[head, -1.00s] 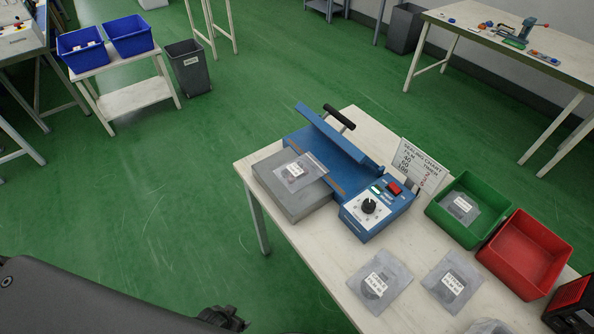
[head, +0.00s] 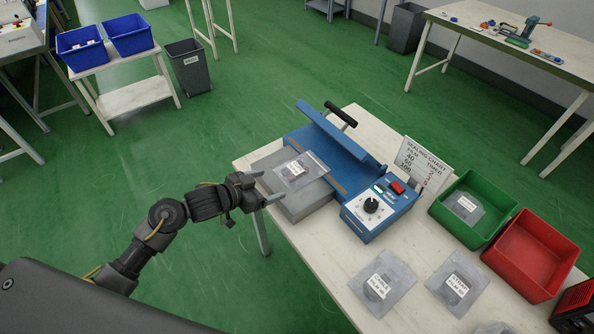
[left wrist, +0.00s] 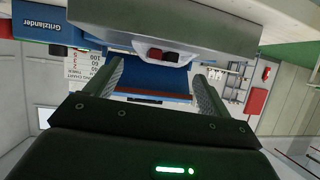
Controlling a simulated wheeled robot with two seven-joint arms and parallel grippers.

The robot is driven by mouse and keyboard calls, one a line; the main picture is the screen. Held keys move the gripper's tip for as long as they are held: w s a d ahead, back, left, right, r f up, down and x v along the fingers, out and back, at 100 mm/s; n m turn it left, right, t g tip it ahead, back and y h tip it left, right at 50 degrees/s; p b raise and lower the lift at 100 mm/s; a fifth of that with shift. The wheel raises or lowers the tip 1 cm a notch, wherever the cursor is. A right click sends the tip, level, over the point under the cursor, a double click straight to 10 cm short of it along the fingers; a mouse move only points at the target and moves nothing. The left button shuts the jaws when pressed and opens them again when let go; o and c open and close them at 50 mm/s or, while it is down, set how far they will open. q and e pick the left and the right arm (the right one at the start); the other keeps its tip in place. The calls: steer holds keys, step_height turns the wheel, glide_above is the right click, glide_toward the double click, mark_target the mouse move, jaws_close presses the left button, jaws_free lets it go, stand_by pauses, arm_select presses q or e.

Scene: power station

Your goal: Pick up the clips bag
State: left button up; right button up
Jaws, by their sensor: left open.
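A clear bag (head: 297,170) with a white label and dark contents lies on the grey block (head: 300,207) at the front of the blue sealer. Its label is too small to read, so I cannot tell whether it is the clips bag. My left gripper (head: 270,187) is open and empty, just left of the grey block and apart from the bag. In the left wrist view the bag (left wrist: 165,53) shows beyond and between the open fingers (left wrist: 158,72), with dark and reddish contents. My right gripper is not in view.
Two more labelled bags lie on the table, one (head: 382,283) left of the other (head: 456,284). Another bag (head: 464,207) is in the green bin (head: 443,210). A red bin (head: 530,262) stands beside it. The sealer's raised blue arm (head: 340,135) rises behind the bag.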

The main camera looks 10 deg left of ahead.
mark_target(295, 168)
arm_select(q)
steer(key=shift+m+g+h, duration=0.3)
steer(key=shift+m+h, duration=0.1)
steer(key=shift+h, duration=0.3)
steer(key=w+d, duration=0.1)
steer(key=w, duration=0.1)
steer(key=w+d, duration=0.2)
steer(key=w, duration=0.1)
steer(key=shift+w+d+f, duration=0.15)
steer(key=shift+w+f, duration=0.15)
steer(key=shift+w+d+p, duration=0.15)
steer(key=shift+w+p, duration=0.1)
steer(key=shift+p, duration=0.1)
steer(key=x, duration=0.3)
steer(key=shift+w+r+p, duration=0.1)
steer(key=shift+w+p, duration=0.3)
steer(key=shift+w+d+f, duration=0.3)
steer(key=shift+w+d, duration=0.05)
steer(key=c, duration=1.1)
steer(key=shift+c, duration=0.2)
steer(key=shift+r, duration=0.1)
